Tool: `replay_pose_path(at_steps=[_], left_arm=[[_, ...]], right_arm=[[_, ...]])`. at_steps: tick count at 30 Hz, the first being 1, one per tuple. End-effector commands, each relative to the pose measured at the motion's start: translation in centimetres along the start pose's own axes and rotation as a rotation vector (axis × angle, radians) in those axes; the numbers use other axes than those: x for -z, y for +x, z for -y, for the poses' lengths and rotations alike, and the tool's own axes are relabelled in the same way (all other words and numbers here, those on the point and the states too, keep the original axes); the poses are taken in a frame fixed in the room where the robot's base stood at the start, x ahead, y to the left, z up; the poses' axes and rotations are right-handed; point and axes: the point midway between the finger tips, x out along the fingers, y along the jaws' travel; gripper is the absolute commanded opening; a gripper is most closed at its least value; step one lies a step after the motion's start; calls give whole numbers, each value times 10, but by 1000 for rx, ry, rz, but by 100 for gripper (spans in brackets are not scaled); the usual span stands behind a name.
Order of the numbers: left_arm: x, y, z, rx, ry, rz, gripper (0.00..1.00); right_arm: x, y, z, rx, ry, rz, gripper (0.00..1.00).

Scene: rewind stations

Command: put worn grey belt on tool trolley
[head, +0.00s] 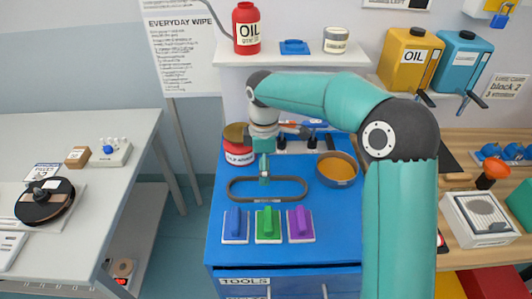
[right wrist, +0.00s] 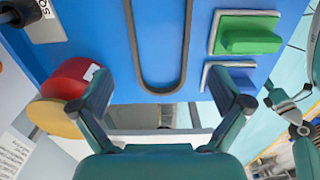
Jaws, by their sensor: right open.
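The worn grey belt (head: 267,198) is a dark, flat oval loop lying on the blue top of the tool trolley (head: 222,252), behind a row of coloured blocks. My right gripper (head: 264,178) points down at the belt's far strand, near its middle; the arm hides part of the scene. In the right wrist view my right gripper (right wrist: 162,86) is open. The belt's narrow loop (right wrist: 183,60) lies between its two fingers, with a gap on each side. I see no hold on the belt.
Blue (head: 236,224), green (head: 268,224) and purple (head: 300,224) blocks stand in front of the belt. A red tin (head: 238,157) and a brown round dish (head: 337,170) stand behind it. A white table (head: 120,175) is at left; a wooden bench (head: 459,142) is at right.

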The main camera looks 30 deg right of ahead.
Motion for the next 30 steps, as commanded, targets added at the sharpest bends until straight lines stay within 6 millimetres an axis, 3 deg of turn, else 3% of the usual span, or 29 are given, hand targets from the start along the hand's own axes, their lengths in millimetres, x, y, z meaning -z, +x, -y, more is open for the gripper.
replay_pose_path(at_steps=[3,9,30], left_arm=[[0,0,0,0,0,0,40],[0,0,0,0,0,0,40],[0,0,0,0,0,0,40]], right_arm=[[1,-23,0,-2,0,-3,100],[0,-44,0,-1,0,-1,100],[0,-47,0,1,1,0,100]])
